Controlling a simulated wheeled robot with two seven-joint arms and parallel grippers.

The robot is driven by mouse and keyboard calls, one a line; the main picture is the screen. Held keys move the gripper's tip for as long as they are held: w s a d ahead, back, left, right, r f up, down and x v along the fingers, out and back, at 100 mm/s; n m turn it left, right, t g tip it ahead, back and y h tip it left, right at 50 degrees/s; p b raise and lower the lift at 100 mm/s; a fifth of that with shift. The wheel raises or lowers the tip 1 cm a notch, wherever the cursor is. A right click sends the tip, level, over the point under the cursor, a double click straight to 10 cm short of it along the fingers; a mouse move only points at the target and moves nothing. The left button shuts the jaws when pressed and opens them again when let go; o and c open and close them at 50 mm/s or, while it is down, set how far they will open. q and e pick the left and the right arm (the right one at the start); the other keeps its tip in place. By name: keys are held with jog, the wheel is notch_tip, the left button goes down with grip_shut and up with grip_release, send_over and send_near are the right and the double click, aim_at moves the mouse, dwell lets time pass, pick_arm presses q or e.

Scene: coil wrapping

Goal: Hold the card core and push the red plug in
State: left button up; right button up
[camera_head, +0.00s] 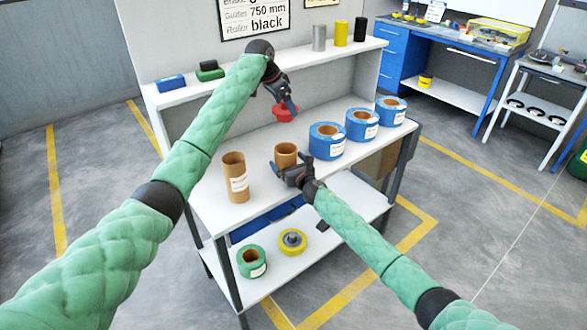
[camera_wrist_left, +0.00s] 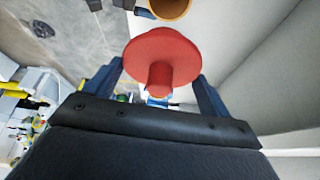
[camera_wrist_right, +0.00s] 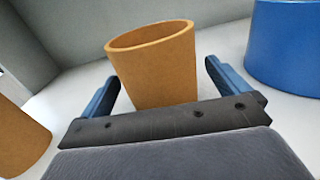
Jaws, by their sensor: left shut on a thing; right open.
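The brown card core (camera_head: 286,152) stands upright on the bench top, its open end up. My right gripper (camera_head: 288,172) is open at its near side; in the right wrist view, the core (camera_wrist_right: 155,65) stands between the spread fingers of the right gripper (camera_wrist_right: 162,78). The red plug (camera_head: 284,112) is held in the air above and behind the core by my left gripper (camera_head: 286,102), which is shut on it. In the left wrist view the plug (camera_wrist_left: 163,55) shows its round flange and stub between the fingers, with the core's rim (camera_wrist_left: 170,10) beyond.
A taller labelled card tube (camera_head: 236,178) stands left of the core. Several blue coils (camera_head: 327,142) stand to the right. A shelf above (camera_head: 220,88) holds blocks and cylinders. A green coil (camera_head: 251,262) and a yellow one (camera_head: 292,242) lie on the lower shelf.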

aim_at(286, 153)
jog(key=shift+x, duration=1.15)
jog(key=c, duration=1)
pick_arm(q)
jog(key=shift+f, duration=2.65)
